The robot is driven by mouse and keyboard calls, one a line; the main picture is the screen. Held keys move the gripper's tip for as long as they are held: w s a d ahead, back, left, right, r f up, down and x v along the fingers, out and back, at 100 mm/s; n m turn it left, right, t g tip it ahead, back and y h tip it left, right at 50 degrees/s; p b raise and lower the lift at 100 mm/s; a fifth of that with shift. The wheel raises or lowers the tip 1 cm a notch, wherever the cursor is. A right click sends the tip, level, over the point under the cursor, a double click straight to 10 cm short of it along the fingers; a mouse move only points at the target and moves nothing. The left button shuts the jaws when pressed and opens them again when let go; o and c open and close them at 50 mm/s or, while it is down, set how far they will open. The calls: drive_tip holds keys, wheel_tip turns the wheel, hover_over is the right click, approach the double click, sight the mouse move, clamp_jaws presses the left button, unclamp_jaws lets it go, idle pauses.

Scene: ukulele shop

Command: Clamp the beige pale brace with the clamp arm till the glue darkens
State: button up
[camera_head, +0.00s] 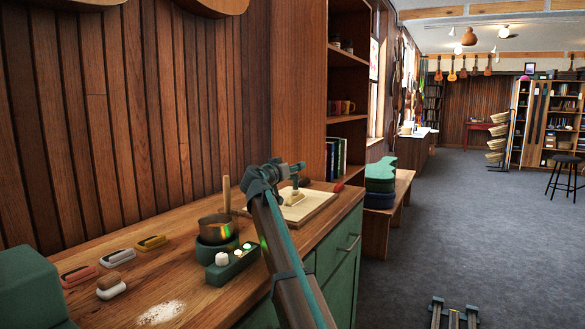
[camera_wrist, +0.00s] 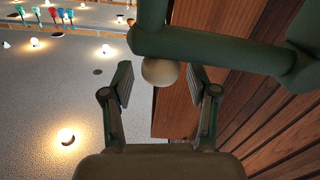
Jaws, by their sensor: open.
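In the head view, a light board (camera_head: 322,204) lies on the workbench with a small pale piece (camera_head: 294,198) on it, probably the brace. My arm hides part of that spot, and glue colour is too small to read. In the wrist view, a green bar (camera_wrist: 215,48) crosses the top, with a round beige knob (camera_wrist: 160,72) below it, apparently the clamp arm and its handle. My gripper (camera_wrist: 160,88) is open, its fingers apart on either side of the knob. I see no contact with it. In the head view my gripper is small and dark over the board.
A metal pot (camera_head: 217,229) with an upright handle and a green control box (camera_head: 231,264) stand left of my arm. A shelf unit (camera_head: 300,90) rises behind the board.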

drive_tip(key=v, duration=0.7)
drive_tip(key=shift+s+r, duration=0.1)
drive_tip(key=shift+s, duration=0.05)
